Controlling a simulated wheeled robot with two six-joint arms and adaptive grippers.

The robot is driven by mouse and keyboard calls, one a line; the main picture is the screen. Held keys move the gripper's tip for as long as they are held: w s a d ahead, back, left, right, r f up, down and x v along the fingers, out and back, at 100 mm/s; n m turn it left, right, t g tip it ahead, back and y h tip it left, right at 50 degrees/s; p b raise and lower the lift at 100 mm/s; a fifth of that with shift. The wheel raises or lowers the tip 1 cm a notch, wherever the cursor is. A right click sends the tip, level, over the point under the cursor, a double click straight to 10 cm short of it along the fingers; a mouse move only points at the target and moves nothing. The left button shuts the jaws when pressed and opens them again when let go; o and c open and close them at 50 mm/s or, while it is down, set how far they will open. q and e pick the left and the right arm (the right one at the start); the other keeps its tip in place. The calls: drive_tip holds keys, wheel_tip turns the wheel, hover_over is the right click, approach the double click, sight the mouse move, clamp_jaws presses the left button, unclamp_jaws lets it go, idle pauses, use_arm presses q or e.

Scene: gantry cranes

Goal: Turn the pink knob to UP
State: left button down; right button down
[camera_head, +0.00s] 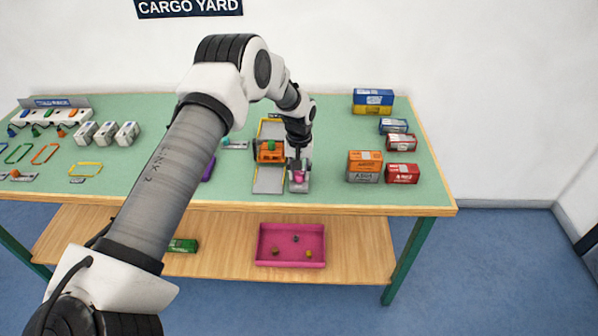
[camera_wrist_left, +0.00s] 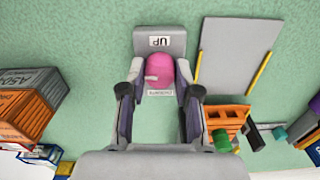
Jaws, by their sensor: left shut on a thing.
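The pink knob (camera_head: 299,176) sits on a small grey panel (camera_head: 299,187) near the front edge of the green table. In the left wrist view the pink knob (camera_wrist_left: 159,68) lies between the fingers of my left gripper (camera_wrist_left: 160,92), which is shut on it. A pale pointer mark on the knob faces left in that view. The UP label (camera_wrist_left: 160,42) shows upside down on the panel's far side there; another label lies partly hidden below the knob. In the head view my left gripper (camera_head: 298,166) reaches down onto the knob from above. My right gripper is out of view.
An orange crane carriage (camera_head: 270,152) stands on a grey track just left of the knob. Stacked boxes (camera_head: 364,166) stand to the right. A pink tray (camera_head: 291,245) with small pieces is on the lower shelf.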

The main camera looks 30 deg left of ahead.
use_arm(q)
drive_tip(key=m, duration=0.4)
drive_tip(key=shift+s+f+m, duration=0.2)
drive_tip(key=shift+f+m, duration=0.05)
drive_tip(key=shift+m, duration=0.05)
drive_tip(key=m+b, duration=0.1)
drive_tip(key=m, duration=0.8)
drive_tip(key=shift+b, duration=0.3)
drive_tip(key=shift+m, duration=1.8)
drive_tip(key=c, duration=0.8)
unclamp_jaws()
drive_tip(key=shift+w+r, duration=0.1)
drive_tip(key=shift+w, duration=0.05)
